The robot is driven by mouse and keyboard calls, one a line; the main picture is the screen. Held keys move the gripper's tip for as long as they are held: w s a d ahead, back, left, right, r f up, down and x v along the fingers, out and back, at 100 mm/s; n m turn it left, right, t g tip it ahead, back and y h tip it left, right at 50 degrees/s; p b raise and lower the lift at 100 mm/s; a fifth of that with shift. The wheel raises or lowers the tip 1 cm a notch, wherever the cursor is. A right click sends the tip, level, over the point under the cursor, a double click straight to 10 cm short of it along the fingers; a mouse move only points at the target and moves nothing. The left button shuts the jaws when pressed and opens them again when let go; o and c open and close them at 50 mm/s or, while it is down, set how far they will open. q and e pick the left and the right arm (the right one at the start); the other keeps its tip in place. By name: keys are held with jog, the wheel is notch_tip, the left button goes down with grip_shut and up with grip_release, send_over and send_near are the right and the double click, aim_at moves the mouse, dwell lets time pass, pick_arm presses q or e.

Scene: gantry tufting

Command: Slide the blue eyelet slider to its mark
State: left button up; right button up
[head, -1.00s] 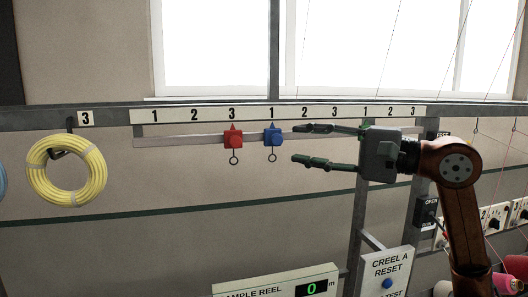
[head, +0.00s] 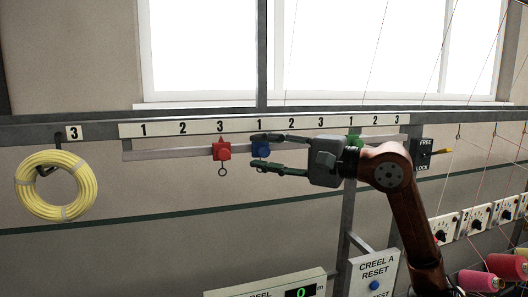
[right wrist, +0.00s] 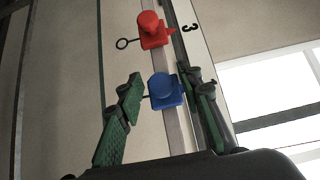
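The blue eyelet slider (head: 260,149) sits on the pale rail (head: 180,153), below the first number 1 right of the red slider. My right gripper (head: 256,153) is open, with one finger above and one below the blue slider. In the right wrist view the blue slider (right wrist: 164,91) lies between the two spread fingers, with a visible gap on the left finger's side; whether the other finger touches it I cannot tell. The label strip (head: 335,123) above the rail repeats 1, 2, 3. My left gripper is not in view.
The red slider (head: 221,150) is close left of the blue one, under a 3. A green slider (head: 354,141) is partly behind my right arm. A yellow coil (head: 56,187) hangs at left. A lock box (head: 423,153) bounds the rail's right end.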

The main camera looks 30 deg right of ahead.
jog(key=shift+s, duration=0.1)
jog(key=c, duration=0.5)
jog(key=shift+c, duration=1.4)
grip_shut()
jog(key=shift+d, duration=0.15)
jog(key=s+d, duration=0.1)
jog(key=d, duration=0.4)
jog(key=s+d+b, duration=0.1)
jog(key=d, duration=0.4)
jog(key=s+d, duration=0.1)
jog(key=d, duration=0.4)
jog(key=shift+s+d, duration=0.25)
jog(key=shift+s, duration=0.05)
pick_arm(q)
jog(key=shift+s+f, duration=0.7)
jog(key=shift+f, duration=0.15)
pick_arm(e)
jog(key=shift+a, duration=0.1)
